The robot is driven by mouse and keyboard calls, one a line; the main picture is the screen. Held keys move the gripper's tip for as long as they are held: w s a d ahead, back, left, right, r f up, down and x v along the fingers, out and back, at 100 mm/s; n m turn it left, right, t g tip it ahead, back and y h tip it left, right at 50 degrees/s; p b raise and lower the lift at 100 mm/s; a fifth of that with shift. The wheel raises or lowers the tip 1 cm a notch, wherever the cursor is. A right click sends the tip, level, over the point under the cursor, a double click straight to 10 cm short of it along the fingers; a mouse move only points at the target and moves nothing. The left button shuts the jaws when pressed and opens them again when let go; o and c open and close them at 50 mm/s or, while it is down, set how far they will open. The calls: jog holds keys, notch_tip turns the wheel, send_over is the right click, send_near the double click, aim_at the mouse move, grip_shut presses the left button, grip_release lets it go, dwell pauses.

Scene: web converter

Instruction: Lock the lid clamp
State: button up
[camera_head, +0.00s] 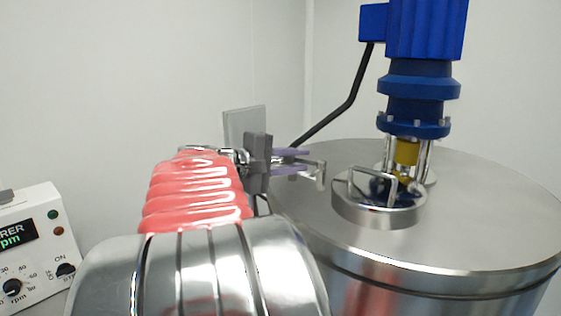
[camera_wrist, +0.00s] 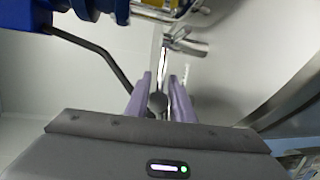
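The lid clamp (camera_head: 320,178) is a small bright metal fitting at the left edge of the tank lid in the head view. In the wrist view the clamp (camera_wrist: 185,43) shows above the fingers, with a thin bar running down to a dark round knob (camera_wrist: 158,103). My gripper (camera_head: 290,162) has purple fingers and reaches the clamp from the left. In the wrist view my gripper (camera_wrist: 160,85) is open, its fingers on either side of the bar and knob, with visible gaps. Contact with the bar cannot be made out.
The steel tank lid (camera_head: 470,205) carries a small round hatch (camera_head: 375,212) with a bar handle. A blue motor (camera_head: 425,30) stands above it, with a black cable (camera_head: 345,108) curving down behind the clamp. A white control box (camera_head: 35,235) is at the far left.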

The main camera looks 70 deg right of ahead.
grip_shut()
jog(key=shift+f, duration=0.1)
